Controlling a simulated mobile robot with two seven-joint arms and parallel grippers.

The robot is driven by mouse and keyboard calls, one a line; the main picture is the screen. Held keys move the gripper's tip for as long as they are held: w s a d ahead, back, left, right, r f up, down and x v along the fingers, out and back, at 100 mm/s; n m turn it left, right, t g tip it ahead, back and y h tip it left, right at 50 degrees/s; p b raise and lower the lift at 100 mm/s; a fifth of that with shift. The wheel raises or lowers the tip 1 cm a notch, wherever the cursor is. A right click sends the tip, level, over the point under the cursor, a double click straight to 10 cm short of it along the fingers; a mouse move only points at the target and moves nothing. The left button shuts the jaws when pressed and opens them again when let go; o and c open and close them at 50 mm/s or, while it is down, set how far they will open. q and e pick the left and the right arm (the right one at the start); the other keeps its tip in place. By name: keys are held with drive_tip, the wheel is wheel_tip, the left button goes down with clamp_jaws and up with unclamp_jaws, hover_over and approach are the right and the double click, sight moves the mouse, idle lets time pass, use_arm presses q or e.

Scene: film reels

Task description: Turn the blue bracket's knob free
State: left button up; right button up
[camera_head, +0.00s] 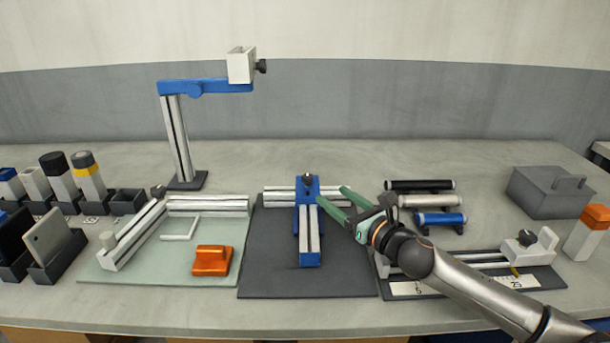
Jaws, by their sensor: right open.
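The blue bracket (302,192) sits on the silver rail (278,195) over the dark grey mat (255,270) in the middle of the table. Its small black knob (307,179) is on its upper part. A silver-and-blue arm (309,240) runs from the bracket toward the front. My right gripper (331,196), with green fingers, is open just right of the bracket, fingers pointing left toward it. I see nothing between the fingers, and the knob is outside them. Whether a fingertip touches the bracket I cannot tell. My left gripper is not in view.
A tall stand with a blue arm (215,87) rises behind. A pale green mat (120,272) with an orange block (211,261) lies left. Several rollers (420,185) lie right, behind a ruler fixture (410,290). A grey box (545,197) stands far right.

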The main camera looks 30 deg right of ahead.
sight(311, 180)
drive_tip(key=shift+w+a, duration=0.15)
drive_tip(key=shift+w, duration=2.75)
drive_tip(key=shift+w+a, duration=0.1)
drive_tip(key=shift+w, duration=2.75)
clamp_jaws()
